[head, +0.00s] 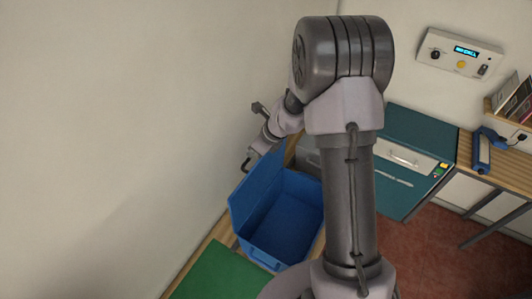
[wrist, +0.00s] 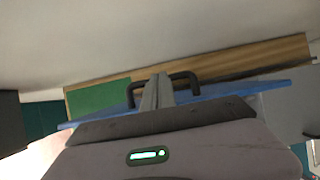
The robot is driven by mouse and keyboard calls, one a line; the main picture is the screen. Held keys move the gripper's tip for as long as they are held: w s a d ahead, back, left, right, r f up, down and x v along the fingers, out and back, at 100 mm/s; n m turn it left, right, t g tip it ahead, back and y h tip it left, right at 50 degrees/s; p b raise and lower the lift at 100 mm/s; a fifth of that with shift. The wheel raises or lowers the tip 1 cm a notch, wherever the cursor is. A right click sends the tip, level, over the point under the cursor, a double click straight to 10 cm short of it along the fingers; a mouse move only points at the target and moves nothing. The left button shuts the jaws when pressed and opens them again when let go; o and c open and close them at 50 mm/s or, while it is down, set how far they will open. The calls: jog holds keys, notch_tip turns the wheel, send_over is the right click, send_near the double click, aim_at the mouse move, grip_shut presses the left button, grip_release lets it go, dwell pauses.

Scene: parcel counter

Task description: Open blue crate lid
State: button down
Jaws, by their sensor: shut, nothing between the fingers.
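The blue crate (head: 290,228) stands open-topped on the counter by the wall, and I see into its empty-looking inside. Its blue lid (head: 258,186) stands raised along the crate's left side, tilted up near the wall. My gripper (head: 252,153) is at the lid's upper edge, beside the black handle (head: 246,163). In the wrist view, my fingers (wrist: 157,88) are shut together and empty, with the black handle (wrist: 185,80) showing on both sides of them. The lid (wrist: 285,85) shows as a blue strip behind my gripper. Whether the fingers touch the handle is unclear.
A green mat (head: 218,273) lies on the wooden counter in front of the crate. A teal counter section (head: 410,135) with a pale device is to the right. A control box (head: 460,52) hangs on the back wall. The wall on the left is close to the lid.

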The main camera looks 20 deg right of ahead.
jog(key=shift+w+a+f, duration=0.2)
jog(key=shift+w+a, duration=0.45)
jog(key=shift+w, duration=0.25)
jog(key=shift+r, duration=0.1)
